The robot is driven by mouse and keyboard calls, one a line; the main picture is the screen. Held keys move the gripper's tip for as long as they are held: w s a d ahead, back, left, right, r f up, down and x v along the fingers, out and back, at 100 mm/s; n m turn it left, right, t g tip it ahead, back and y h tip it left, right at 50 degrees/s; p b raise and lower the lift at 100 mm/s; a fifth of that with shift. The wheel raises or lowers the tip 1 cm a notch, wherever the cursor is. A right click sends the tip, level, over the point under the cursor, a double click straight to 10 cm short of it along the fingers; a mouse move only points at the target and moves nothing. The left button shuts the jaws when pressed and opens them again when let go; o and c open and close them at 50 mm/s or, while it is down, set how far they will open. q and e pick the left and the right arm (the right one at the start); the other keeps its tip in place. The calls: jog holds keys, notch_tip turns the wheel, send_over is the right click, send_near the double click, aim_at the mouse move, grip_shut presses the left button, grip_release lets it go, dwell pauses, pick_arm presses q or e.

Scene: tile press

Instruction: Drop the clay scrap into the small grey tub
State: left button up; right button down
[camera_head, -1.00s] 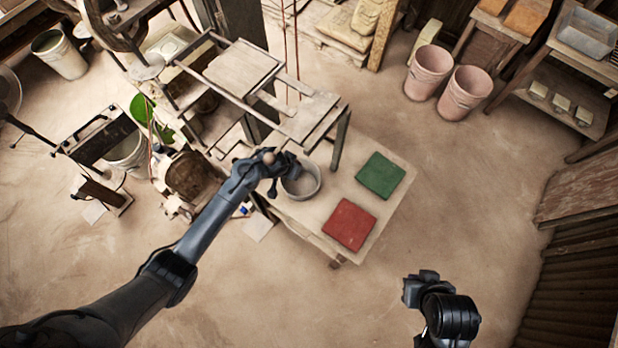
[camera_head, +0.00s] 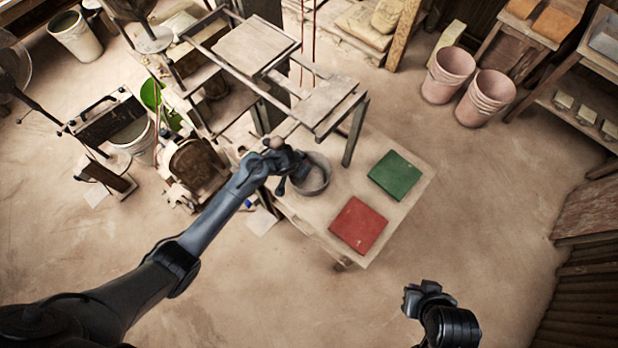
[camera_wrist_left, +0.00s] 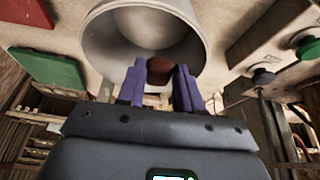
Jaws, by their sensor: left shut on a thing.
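The brown, rounded clay scrap (camera_wrist_left: 160,70) sits between the fingertips of my left gripper (camera_wrist_left: 158,86) in the left wrist view; the gripper is shut on it. The small grey tub (camera_head: 316,175) stands on the table and is partly hidden by my left gripper (camera_head: 287,176), at its left side. In the left wrist view the tub's open mouth (camera_wrist_left: 105,45) lies just beyond the fingertips, and the scrap overlaps the lower part of the opening. My right gripper (camera_head: 420,294) hangs over bare floor at the lower right; its jaws do not show clearly.
A red tile (camera_head: 358,226) and a green tile (camera_head: 395,175) lie on the table (camera_head: 398,212) right of the tub. The metal press frame (camera_head: 330,105) rises close behind the tub. Two pink buckets (camera_head: 448,75) stand at the back right. The floor at right is clear.

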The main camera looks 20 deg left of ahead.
pick_arm(q)
jog(key=o, duration=1.1)
jog(key=shift+r, duration=0.15)
jog(key=s+a+r, duration=0.1)
jog(key=s, duration=0.3)
jog(key=s+a+r, duration=0.1)
jog(key=s+r, duration=0.1)
jog(key=s, duration=0.3)
jog(key=s+a+r, duration=0.1)
jog(key=s, duration=0.3)
jog(key=shift+s+a+r+p, duration=0.2)
jog(key=shift+a+p, duration=0.1)
jog(key=shift+p, duration=0.1)
jog(key=shift+s, duration=0.1)
